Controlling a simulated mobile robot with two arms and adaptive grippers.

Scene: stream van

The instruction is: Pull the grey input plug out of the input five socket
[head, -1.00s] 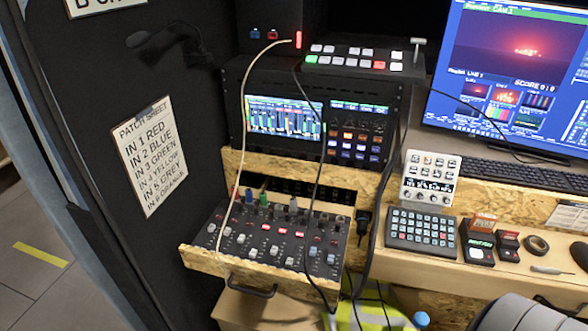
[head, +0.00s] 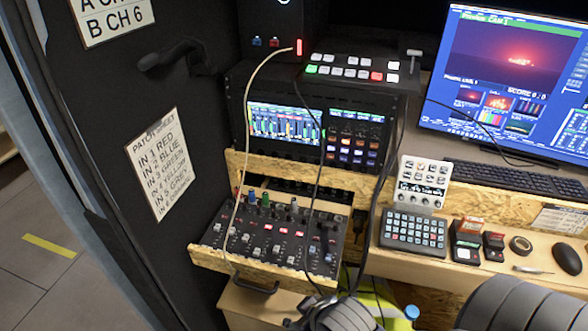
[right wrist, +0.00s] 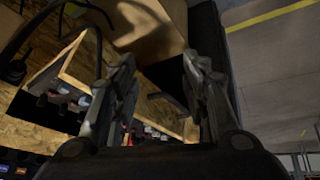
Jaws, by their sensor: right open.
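The grey plug (head: 294,204) stands in the back row of the mixer (head: 270,240), which sits in a pulled-out wooden drawer. To its left stand a green plug (head: 265,199), a blue plug (head: 251,198) and a red plug (head: 238,194). The socket under the grey plug is too small to make out. My right gripper (right wrist: 160,80) is open and empty. In the head view it shows only partly at the bottom edge, below and in front of the drawer, apart from the plug. My left gripper is not in view.
A pale cable (head: 247,110) and dark cables (head: 319,165) hang across the drawer from the switcher (head: 350,72). A drawer handle (head: 255,287) juts out in front. The patch sheet (head: 158,165) hangs on the left. A keypad (head: 414,232) stands on the desk at right.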

